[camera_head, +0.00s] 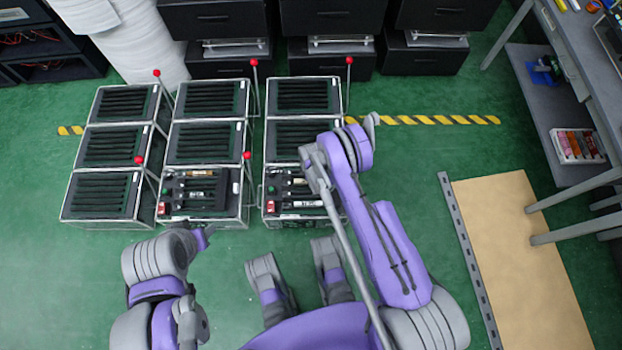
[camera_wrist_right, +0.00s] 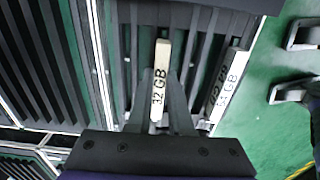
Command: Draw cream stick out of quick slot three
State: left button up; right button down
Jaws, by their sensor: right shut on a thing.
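In the right wrist view my right gripper (camera_wrist_right: 160,82) is shut on a cream stick (camera_wrist_right: 160,68) marked "32 GB". The stick stands between the two fingers over dark parallel slots (camera_wrist_right: 198,45); I cannot tell whether its lower end is still in a slot. A pale stick (camera_wrist_right: 232,80), also marked "32 GB", lies to the right beside a dark stick (camera_wrist_right: 213,88). In the head view my right arm covers part of the front right box (camera_head: 285,205), and my right gripper is hidden there.
The front middle box (camera_head: 208,210) also holds several sticks. Other slotted boxes (camera_head: 123,102) stand in rows, with red-knobbed levers (camera_head: 254,63) rising beside them. Black cabinets (camera_head: 330,18) stand behind. A grey bench (camera_head: 580,45) and a tan board (camera_head: 515,250) are at right.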

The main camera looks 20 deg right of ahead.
jog(key=shift+r, duration=0.65)
dwell(0.5)
jog(key=shift+r+p, duration=0.3)
jog(key=shift+r, duration=1.15)
jog(key=shift+r, duration=0.1)
